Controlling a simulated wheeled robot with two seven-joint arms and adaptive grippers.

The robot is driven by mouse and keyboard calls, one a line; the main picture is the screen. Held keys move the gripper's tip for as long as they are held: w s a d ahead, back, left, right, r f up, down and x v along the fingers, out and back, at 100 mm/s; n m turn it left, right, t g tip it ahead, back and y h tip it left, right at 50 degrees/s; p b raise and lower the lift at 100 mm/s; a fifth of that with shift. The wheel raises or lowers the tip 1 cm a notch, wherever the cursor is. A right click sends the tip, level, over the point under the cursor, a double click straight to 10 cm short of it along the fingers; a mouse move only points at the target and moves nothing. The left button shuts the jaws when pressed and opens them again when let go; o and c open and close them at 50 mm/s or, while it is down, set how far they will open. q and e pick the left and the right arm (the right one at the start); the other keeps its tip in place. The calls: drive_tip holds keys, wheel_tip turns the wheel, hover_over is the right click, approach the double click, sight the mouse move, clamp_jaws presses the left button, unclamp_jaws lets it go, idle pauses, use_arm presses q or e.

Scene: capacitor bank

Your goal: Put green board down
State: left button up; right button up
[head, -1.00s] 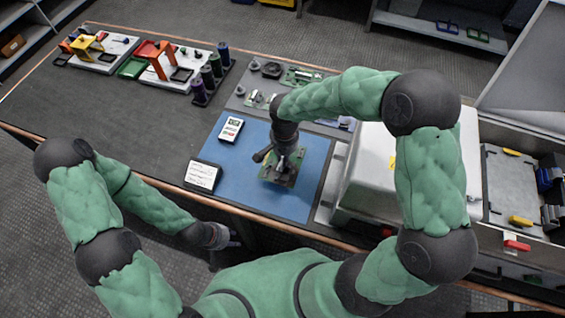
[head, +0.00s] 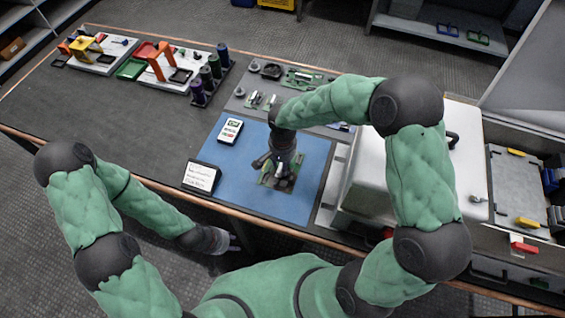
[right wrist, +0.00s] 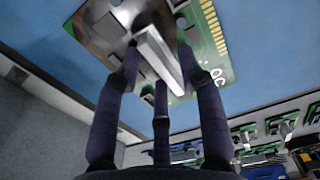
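The green board (head: 268,180) is at the blue mat (head: 235,175), right of the mat's middle; whether it touches the mat or hangs just above is unclear. My right gripper (head: 279,165) is over it. In the right wrist view, the fingers of my right gripper (right wrist: 162,65) close around a silver bar on the green board (right wrist: 210,50), with gold contacts along one edge. My left gripper (head: 222,241) hangs low in front of the table edge, away from the board; its finger opening is too small to tell.
A grey panel with other boards (head: 303,79) lies behind. A white case (head: 385,170) stands close on the right.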

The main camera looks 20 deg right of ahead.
drive_tip(key=shift+r, duration=0.25)
wheel_tip(320, 180, up, 12)
drive_tip(key=p, duration=0.4)
idle(0.6)
